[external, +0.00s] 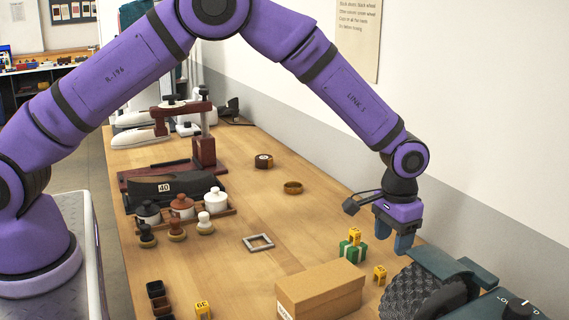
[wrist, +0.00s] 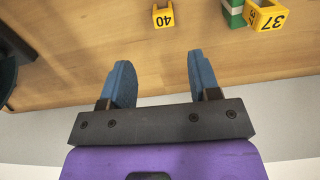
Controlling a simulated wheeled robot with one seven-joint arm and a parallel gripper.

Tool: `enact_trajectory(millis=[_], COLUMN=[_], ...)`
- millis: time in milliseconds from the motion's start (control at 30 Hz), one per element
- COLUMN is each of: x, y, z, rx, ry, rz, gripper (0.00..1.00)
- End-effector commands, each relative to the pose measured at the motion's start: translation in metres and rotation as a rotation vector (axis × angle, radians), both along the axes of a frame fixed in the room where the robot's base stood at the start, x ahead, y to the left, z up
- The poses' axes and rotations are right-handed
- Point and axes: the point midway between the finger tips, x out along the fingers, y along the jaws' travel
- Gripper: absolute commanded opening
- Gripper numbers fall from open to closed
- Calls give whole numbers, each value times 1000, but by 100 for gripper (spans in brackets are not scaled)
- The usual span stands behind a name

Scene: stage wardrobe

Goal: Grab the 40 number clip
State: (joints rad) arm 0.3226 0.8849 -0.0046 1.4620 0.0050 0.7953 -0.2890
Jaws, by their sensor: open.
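A small yellow clip marked 40 (wrist: 163,16) lies on the wooden table at the top of the wrist view, beyond my open fingers. In the external view the yellow clip (external: 380,274) right of the cardboard box appears to be the same one; its number is not readable there. My gripper (external: 397,238) hangs above the table's wall side, fingers down, apart from the clip. In the wrist view my gripper (wrist: 158,74) has two blue fingers spread with nothing between them. Another yellow clip marked 37 (wrist: 268,16) sits by a green-and-white block (external: 352,251).
A cardboard box (external: 320,291) and a dark round brush machine (external: 425,290) flank the clip. Another yellow clip (external: 202,310) is at the front left. A dark item labelled 40 (external: 180,182) lies farther back. The wall is close on the right.

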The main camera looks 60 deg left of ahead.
Motion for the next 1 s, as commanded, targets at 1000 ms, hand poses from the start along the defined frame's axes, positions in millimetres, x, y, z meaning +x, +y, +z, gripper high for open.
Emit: enact_trajectory(millis=[1000], x=[-9], y=[7], z=[-84], rx=[-1], ry=[-2], rz=[0], gripper=[52])
